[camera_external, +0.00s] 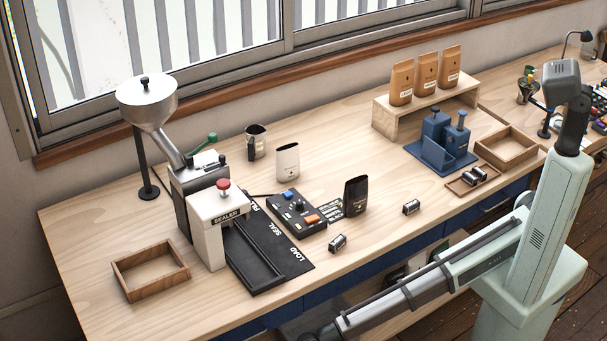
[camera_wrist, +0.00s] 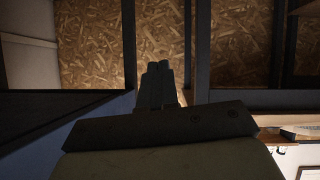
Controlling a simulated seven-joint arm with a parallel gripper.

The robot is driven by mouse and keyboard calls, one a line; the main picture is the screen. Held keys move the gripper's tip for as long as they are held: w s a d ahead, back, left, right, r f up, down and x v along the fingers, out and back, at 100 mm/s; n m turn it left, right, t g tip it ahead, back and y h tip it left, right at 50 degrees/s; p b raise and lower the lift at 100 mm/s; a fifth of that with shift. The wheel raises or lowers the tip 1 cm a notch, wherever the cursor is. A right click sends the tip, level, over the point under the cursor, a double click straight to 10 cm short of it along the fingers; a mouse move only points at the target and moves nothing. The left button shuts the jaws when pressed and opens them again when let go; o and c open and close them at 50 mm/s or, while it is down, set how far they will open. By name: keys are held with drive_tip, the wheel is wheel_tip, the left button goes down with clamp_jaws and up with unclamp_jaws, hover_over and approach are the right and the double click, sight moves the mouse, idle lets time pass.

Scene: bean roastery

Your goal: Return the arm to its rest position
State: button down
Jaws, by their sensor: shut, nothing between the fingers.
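My gripper (camera_wrist: 160,82) shows in the wrist view as dark fingers close together, with nothing between them. It points toward a brown chipboard panel (camera_wrist: 90,45) framed by dark bars. In the camera_external view my arm stands at the right, and one link reaches down and left in front of the bench to the bottom edge. The gripper itself does not show in that view. The wooden bench (camera_external: 90,235) lies behind the arm.
On the bench stand a sealer (camera_external: 215,235), a control box (camera_external: 297,212), a black bag (camera_external: 355,196), a white bag (camera_external: 287,162) and an empty wooden tray (camera_external: 150,271). A shelf (camera_external: 392,119) carries three orange bags (camera_external: 427,74). A blue stand (camera_external: 440,145) is nearby.

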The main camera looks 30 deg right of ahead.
drive_tip(key=w+d+f+m+h, duration=0.1)
drive_tip(key=w+d+f+m, duration=0.1)
drive_tip(key=w+d+f, duration=0.45)
drive_tip(key=w+d+f+m+t+h, duration=0.15)
drive_tip(key=d+f, duration=0.25)
drive_tip(key=d, duration=0.6)
drive_tip(key=w+d+f+m, duration=0.3)
drive_tip(key=w+d+f, duration=0.25)
drive_tip(key=d, duration=0.25)
drive_tip(key=w+d+f+h, duration=0.1)
drive_tip(key=d+f, duration=0.1)
drive_tip(key=d, duration=0.5)
drive_tip(key=w+d+f+h, duration=0.1)
drive_tip(key=d+f+h, duration=0.15)
drive_tip(key=d, duration=0.55)
drive_tip(key=s+d+f+m+g+h, duration=0.2)
drive_tip(key=d, duration=1.4)
drive_tip(key=s+d+f+m+g+h, duration=0.2)
drive_tip(key=s+d+h, duration=0.1)
drive_tip(key=d, duration=1.2)
drive_tip(key=s+d+r+m+g, duration=0.2)
drive_tip(key=s+d+m, duration=0.2)
drive_tip(key=d, duration=0.6)
drive_tip(key=s+d+r+m+g, duration=0.2)
drive_tip(key=s+d, duration=0.4)
drive_tip(key=d, duration=0.3)
drive_tip(key=shift+d+m+g+h, duration=0.4)
drive_tip(key=shift+m+g, duration=0.25)
drive_tip(key=shift+m, duration=0.5)
drive_tip(key=shift+f, duration=0.1)
